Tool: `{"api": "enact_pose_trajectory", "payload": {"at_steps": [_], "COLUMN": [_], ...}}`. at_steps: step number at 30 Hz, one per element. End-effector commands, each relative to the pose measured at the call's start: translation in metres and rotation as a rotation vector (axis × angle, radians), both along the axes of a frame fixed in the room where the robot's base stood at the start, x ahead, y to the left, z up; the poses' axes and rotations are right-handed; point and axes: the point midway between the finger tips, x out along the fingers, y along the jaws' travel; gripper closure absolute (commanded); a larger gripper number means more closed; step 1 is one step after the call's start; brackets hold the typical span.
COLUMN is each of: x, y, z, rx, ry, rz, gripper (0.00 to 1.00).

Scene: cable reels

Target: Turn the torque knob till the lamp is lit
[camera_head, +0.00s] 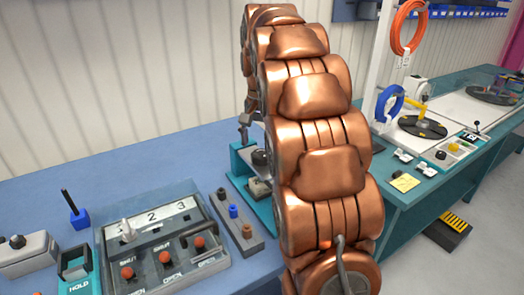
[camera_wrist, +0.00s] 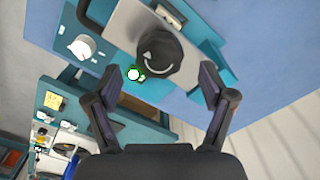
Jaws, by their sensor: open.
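The torque knob (camera_wrist: 160,52) is dark and round with a pale curved arrow on its top, set on a grey plate of a teal fixture (camera_wrist: 203,58). In the head view the fixture (camera_head: 238,168) stands on the blue bench, and the dark knob (camera_head: 260,158) is partly behind my arm. A small lamp (camera_wrist: 133,74) beside the knob shows a bright white centre with a green rim. My gripper (camera_wrist: 159,74) is open, its fingers on either side of the knob in the picture with gaps to both. Its height over the knob is unclear.
A white knob (camera_wrist: 80,47) sits on the fixture's left in the wrist view. In the head view, a valve box (camera_head: 160,250) and a peg block (camera_head: 238,222) stand left of my arm. A second teal bench (camera_head: 440,180) with reels is at the right.

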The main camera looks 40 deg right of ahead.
Motion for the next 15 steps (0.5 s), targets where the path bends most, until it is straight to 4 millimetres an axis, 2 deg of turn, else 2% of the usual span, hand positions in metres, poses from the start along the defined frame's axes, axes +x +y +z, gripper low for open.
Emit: {"api": "enact_pose_trajectory", "payload": {"at_steps": [9, 15], "x": [-0.001, -0.001], "y": [-0.001, -0.001], "z": [-0.028, -0.036], "rx": [0.000, 0.000], "ry": [0.000, 0.000], "rz": [-0.002, -0.003], "gripper": [0.18, 0.18]}}
